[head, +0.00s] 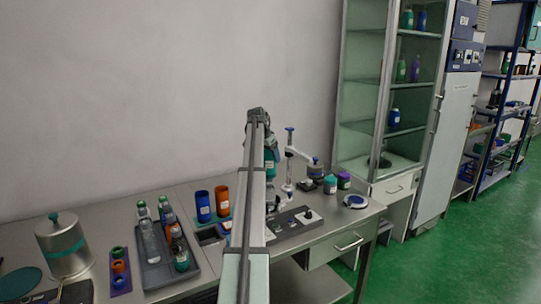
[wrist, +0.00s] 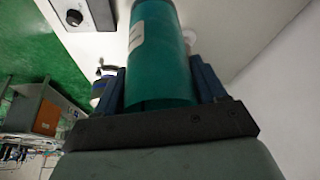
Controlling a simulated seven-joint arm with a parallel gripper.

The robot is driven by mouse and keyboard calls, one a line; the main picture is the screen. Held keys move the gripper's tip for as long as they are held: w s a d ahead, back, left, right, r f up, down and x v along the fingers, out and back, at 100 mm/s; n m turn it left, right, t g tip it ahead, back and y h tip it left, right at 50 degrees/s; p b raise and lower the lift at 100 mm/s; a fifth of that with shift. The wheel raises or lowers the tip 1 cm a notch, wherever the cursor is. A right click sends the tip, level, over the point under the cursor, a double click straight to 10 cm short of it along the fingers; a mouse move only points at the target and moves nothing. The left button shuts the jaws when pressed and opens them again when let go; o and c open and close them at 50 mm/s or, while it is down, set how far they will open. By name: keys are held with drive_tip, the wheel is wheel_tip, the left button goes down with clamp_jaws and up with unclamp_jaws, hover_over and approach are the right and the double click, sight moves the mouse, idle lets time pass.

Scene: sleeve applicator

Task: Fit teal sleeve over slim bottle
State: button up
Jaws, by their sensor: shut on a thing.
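My gripper (wrist: 160,84) is shut on the teal sleeve (wrist: 158,45), a teal cylinder with a white label, with one dark finger on each side of it. In the head view a teal part of the sleeve (head: 270,158) shows just right of my arm, which hides most of the gripper. The sleeve is held up off the bench. Several bottles stand in a dark tray (head: 160,282) left of my arm, among them a clear, pale one (head: 149,240). I cannot tell which one is the slim bottle. No bottle shows inside the sleeve.
A blue cup (head: 203,206) and an orange cup (head: 222,201) stand between tray and arm. A dark fixture plate (head: 290,226) and a stand with a jointed arm (head: 290,165) are to the right. A metal canister (head: 65,247) is far left. A glass cabinet (head: 388,90) rises behind.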

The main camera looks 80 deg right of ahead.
sight(270, 176)
drive_tip(key=shift+f, duration=4.7)
drive_tip(key=o, duration=1.1)
drive_tip(key=shift+r, duration=5.5)
